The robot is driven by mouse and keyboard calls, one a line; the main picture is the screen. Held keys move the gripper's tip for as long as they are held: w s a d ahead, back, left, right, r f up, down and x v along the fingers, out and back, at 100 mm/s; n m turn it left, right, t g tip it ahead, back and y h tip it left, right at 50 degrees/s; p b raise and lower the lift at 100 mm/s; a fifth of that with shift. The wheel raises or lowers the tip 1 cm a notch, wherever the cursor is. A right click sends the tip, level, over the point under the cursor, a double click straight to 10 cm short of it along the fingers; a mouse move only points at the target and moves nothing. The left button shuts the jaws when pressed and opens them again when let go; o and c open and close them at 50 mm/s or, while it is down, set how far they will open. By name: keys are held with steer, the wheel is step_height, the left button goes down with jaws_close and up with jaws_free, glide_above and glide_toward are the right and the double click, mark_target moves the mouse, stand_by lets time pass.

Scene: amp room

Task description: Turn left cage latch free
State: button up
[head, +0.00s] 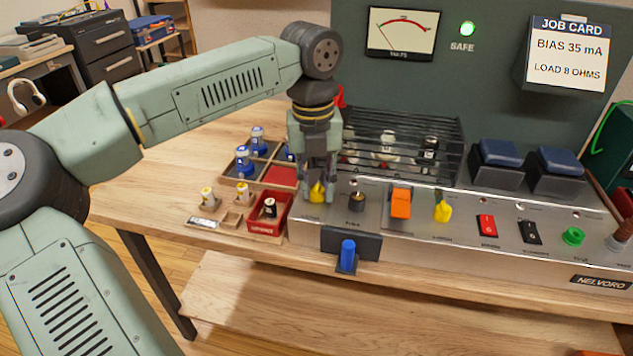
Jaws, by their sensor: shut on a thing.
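A black wire cage (455,140) stands on the metal amp chassis (300,228), with several tubes inside it. A yellow latch (317,193) sits on the chassis top in front of the cage's left part. My gripper (318,188) points down and is shut on this left latch. Its fingers cover part of the latch, so its exact angle is hard to tell. A second yellow latch (442,207) stands free further right, beside an orange switch (401,202). My wrist hides the cage's left end.
A wooden tray (243,158) with blue-banded tubes and a red bin (267,215) stand left of the chassis. A blue-handled lever (348,252) sticks out in front. The green SAFE lamp (467,28) is lit.

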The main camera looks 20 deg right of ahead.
jaws_close()
steer(key=shift+m, duration=0.3)
steer(key=m, duration=0.8)
steer(key=shift+d, duration=0.1)
steer(key=m, duration=0.4)
steer(key=shift+m, duration=0.3)
steer(key=m, duration=0.4)
steer(key=shift+m+p, duration=0.3)
steer(key=shift+p, duration=0.05)
